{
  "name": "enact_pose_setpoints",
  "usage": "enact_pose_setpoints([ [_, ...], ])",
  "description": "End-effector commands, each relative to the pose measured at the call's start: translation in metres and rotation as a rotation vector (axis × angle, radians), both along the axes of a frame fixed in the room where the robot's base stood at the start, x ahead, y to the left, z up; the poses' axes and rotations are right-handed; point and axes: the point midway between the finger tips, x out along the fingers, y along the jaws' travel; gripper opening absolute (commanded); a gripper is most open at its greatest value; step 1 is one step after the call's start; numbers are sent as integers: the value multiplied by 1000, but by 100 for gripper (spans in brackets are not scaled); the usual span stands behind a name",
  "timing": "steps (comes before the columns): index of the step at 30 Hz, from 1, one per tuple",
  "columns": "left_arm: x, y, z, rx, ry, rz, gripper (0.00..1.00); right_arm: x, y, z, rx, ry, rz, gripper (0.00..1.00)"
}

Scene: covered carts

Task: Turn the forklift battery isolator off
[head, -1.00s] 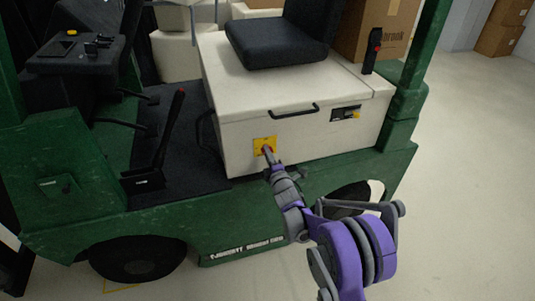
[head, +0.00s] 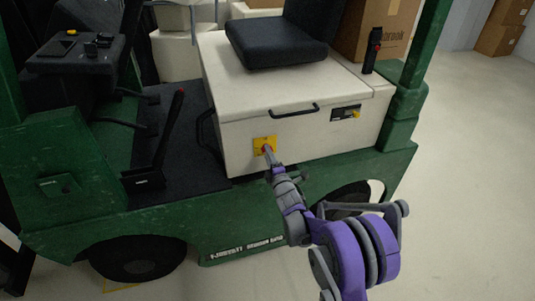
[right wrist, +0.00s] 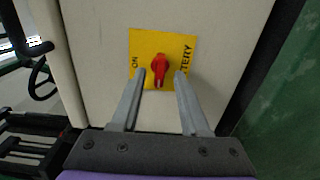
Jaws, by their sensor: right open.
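The battery isolator is a red rotary knob (right wrist: 160,70) on a yellow plate (right wrist: 147,42) on the cream side panel of the forklift. In the right wrist view the plate reads "ON" at left and "...TERY" at right, and the knob's handle points down the picture. My right gripper (right wrist: 161,80) is open, its two grey fingers on either side of the knob's lower part, with gaps showing. Whether the fingers touch the knob cannot be told. In the head view the yellow plate (head: 259,141) shows behind the right gripper (head: 268,155), which hides most of the knob. My left gripper is out of view.
The green forklift (head: 150,215) has a black seat (head: 275,42) on its cream cover (head: 260,90), with a black handle (head: 295,110) above the plate. A black lever (head: 170,130) stands left. Open floor (head: 470,170) lies at right.

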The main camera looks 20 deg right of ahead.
Motion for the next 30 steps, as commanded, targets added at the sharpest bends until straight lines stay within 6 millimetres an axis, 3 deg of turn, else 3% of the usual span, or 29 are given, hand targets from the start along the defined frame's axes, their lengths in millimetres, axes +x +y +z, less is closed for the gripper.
enact_pose_setpoints([
  [9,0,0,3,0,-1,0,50,-64,-3,1,-2,0,-1,45],
  [15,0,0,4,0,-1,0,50,-90,-3,0,-1,0,0,45],
  [30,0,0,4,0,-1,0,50,-95,-3,0,-2,0,0,45],
])
